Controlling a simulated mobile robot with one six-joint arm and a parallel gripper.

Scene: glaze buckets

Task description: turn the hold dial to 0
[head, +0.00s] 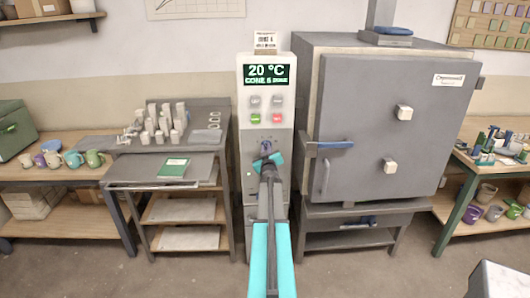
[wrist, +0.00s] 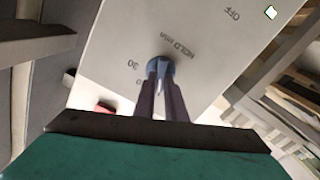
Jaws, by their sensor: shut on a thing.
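The hold dial (wrist: 160,64) is a small blue-grey knob on a pale panel, with "HOLD min" and "30" printed near it in the wrist view. In the head view my gripper (head: 266,160) reaches the front of the white control column (head: 241,180) and covers most of the dial. In the wrist view the two dark fingers of my gripper (wrist: 162,80) are shut on the dial. The dial's pointer and the exact setting are hidden or too small to read. The column's display (head: 267,75) reads "20 °C" and "CONE 6 DONE".
Green and red buttons sit above the dial. A grey kiln (head: 365,200) with a shut door and blue handle stands close on the right. A rack (head: 185,205) with a green book and pale pieces stands on the left. The floor between the rack and the kiln stand holds the column.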

